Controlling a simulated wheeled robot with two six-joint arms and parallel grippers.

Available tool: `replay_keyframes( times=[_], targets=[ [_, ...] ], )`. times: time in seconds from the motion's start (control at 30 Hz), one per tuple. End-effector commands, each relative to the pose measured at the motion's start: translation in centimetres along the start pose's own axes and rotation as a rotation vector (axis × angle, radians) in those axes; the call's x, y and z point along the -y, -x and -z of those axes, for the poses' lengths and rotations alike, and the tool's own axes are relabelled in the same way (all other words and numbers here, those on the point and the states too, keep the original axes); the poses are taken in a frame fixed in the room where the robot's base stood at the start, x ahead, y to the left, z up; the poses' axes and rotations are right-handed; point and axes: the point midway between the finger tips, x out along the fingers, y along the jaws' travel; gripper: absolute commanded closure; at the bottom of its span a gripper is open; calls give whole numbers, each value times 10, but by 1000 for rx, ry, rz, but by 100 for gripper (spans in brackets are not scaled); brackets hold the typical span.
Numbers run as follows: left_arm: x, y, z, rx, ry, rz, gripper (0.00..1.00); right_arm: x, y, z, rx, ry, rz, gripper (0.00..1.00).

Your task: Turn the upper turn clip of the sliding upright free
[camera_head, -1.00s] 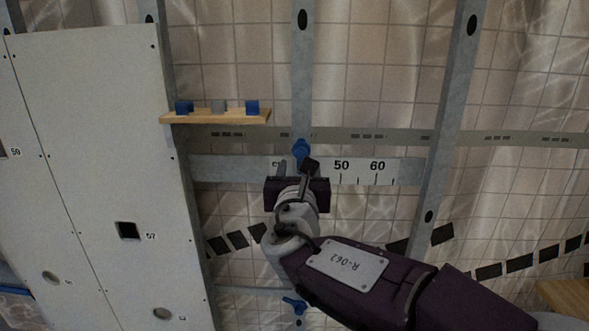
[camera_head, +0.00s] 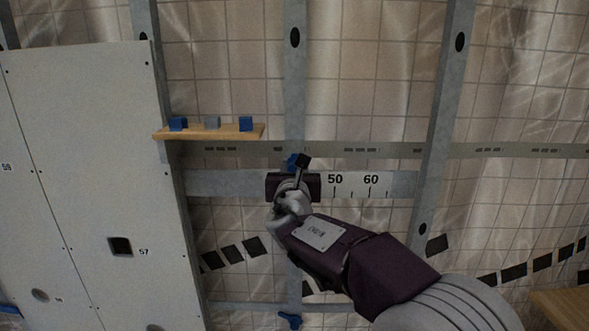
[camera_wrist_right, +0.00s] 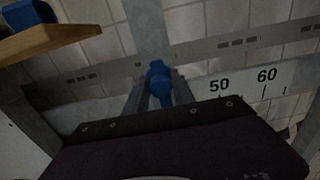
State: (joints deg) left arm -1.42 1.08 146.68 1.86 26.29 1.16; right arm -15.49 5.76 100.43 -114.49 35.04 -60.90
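The sliding upright (camera_head: 294,85) is a grey vertical metal strip crossing the horizontal rails. Its upper turn clip (camera_head: 291,160) is blue and mostly hidden behind my right gripper (camera_head: 293,176) in the head view. In the right wrist view the clip (camera_wrist_right: 158,82) is near the middle, its long side roughly along the upright. The right gripper's grey fingers (camera_wrist_right: 159,96) stand on either side of it, seemingly open; I cannot tell whether they touch it. The lower turn clip (camera_head: 290,320) is blue, near the bottom edge. My left gripper is not in view.
A wooden shelf (camera_head: 210,133) with two blue blocks and one grey block juts out left of the upright. A large pale panel (camera_head: 85,180) fills the left side. A numbered scale (camera_head: 355,184) lies right of the gripper. Another upright (camera_head: 440,130) stands further right.

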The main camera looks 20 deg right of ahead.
Motion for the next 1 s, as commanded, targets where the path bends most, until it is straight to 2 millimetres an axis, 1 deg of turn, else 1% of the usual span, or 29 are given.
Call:
replay_keyframes(
  times=[0.03, 0.07, 0.1, 0.37, 0.53, 0.67, 1.0],
  targets=[
    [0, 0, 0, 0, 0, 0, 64, 0, 0, 0, 0, 0, 0, 87],
    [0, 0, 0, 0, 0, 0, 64, 0, 0, 0, 0, 0, 0, 95],
    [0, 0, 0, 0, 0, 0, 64, 0, 0, 0, 0, 0, 0, 100],
    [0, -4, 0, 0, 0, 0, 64, 0, 0, 1, 0, -20, 0, 100],
    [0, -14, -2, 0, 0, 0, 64, 0, 0, 4, 1, -91, -1, 100],
    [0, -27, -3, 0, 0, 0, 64, 0, 0, 5, 1, -186, 0, 100],
    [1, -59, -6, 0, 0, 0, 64, 1, 0, 5, 1, -505, -1, 100]
  ],
)
